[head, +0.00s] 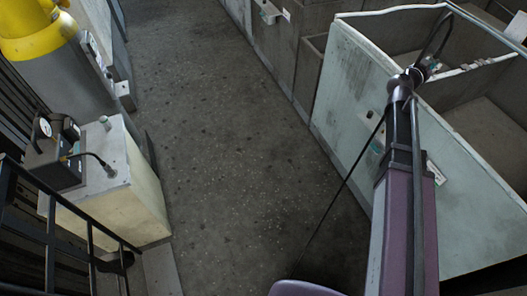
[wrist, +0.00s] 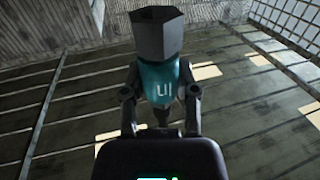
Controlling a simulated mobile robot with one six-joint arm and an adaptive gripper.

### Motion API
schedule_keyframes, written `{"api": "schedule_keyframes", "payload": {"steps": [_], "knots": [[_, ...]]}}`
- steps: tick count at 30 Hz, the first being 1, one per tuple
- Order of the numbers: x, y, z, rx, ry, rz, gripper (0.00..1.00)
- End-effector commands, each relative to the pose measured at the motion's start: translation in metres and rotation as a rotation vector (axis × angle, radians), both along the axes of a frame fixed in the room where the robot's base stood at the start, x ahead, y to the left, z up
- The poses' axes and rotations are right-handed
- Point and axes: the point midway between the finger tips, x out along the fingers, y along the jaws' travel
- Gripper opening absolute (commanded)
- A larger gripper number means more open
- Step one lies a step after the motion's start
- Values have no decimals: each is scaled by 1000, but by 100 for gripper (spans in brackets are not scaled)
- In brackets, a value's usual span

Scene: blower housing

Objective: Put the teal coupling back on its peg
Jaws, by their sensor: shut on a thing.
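My gripper (wrist: 160,93) is shut on the teal coupling (wrist: 162,78) in the wrist view, with one finger on each side of it. The coupling has a teal body with light markings like "UI" and a wide dark faceted end (wrist: 158,33) pointing away from the gripper. In the head view my gripper (head: 427,68) is small, above the near rim of the pale green open-topped housing (head: 350,85). The coupling is too small there to make out clearly. I cannot pick out its peg with certainty in either view.
The housing's inner dividing walls (head: 470,68) stand close to my gripper. At left are a pale cabinet (head: 110,205) with a short post (head: 105,122), a dark gauge box (head: 52,150), a yellow-topped cylinder (head: 40,35) and a black railing (head: 70,222). The floor (head: 225,130) between is clear.

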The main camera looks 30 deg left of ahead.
Motion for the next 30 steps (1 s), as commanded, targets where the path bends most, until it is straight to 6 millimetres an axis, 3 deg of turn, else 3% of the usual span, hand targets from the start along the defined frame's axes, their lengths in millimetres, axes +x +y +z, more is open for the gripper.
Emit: {"api": "schedule_keyframes", "payload": {"steps": [5, 21, 30], "knots": [[0, 0, 12, 0, 0, 0, 0], [0, 0, 11, 0, 0, 0, 0], [0, -10, 11, 0, 0, -13, 0]]}}
